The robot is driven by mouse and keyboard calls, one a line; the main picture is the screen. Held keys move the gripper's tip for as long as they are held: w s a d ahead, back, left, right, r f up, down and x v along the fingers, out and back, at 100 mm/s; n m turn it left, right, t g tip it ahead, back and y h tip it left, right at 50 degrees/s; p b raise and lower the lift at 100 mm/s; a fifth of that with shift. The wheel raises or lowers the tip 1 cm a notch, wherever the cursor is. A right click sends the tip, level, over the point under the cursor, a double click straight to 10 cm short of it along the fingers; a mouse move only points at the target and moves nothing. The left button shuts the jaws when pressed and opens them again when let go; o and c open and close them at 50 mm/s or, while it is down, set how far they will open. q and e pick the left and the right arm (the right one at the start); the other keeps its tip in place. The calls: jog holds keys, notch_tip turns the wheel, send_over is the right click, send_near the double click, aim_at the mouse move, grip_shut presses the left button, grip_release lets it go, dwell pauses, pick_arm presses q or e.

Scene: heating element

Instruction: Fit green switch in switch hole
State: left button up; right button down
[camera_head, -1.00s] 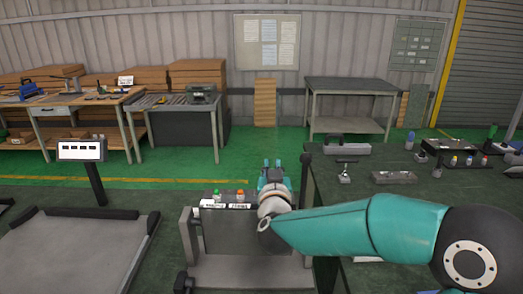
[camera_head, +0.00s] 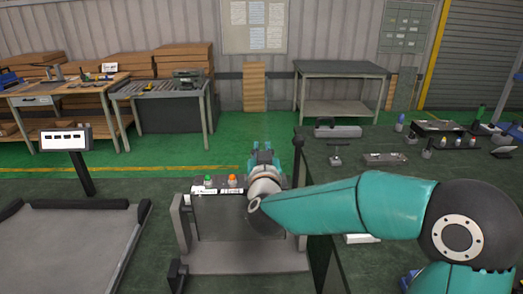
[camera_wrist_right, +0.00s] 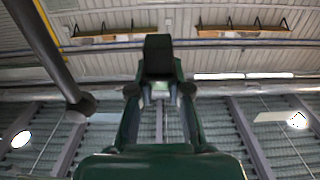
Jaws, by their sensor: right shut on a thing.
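My right gripper (camera_head: 262,149) points upward just right of a grey upright panel unit (camera_head: 222,222), near its top edge. In the right wrist view, its fingers (camera_wrist_right: 160,88) are closed around a dark block-like thing (camera_wrist_right: 158,55) that I cannot identify for certain. A green button-like part (camera_head: 209,180) and an orange one (camera_head: 233,180) stand on the panel's top, each above a white label. I cannot tell whether the green part is the task's switch. No empty switch hole can be made out. My left gripper is out of view.
A dark workbench (camera_head: 345,180) stands right of the panel, with a tool-like part (camera_head: 385,158) and a tray of coloured parts (camera_head: 440,130). A low platform (camera_head: 75,240) with a display post (camera_head: 65,138) is at left. Green floor beyond is clear.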

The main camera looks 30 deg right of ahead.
jog(key=shift+f+b, duration=1.85)
jog(key=shift+f, duration=0.55)
jog(key=shift+f+b, duration=0.15)
jog(key=shift+b, duration=0.15)
jog(key=shift+f+b, duration=0.3)
jog(key=shift+f, duration=0.05)
jog(key=shift+f+b, duration=1)
jog(key=shift+f, duration=0.15)
jog(key=c, duration=1)
grip_release()
jog(key=shift+c, duration=0.2)
jog(key=shift+a, duration=0.1)
jog(key=v, duration=1.2)
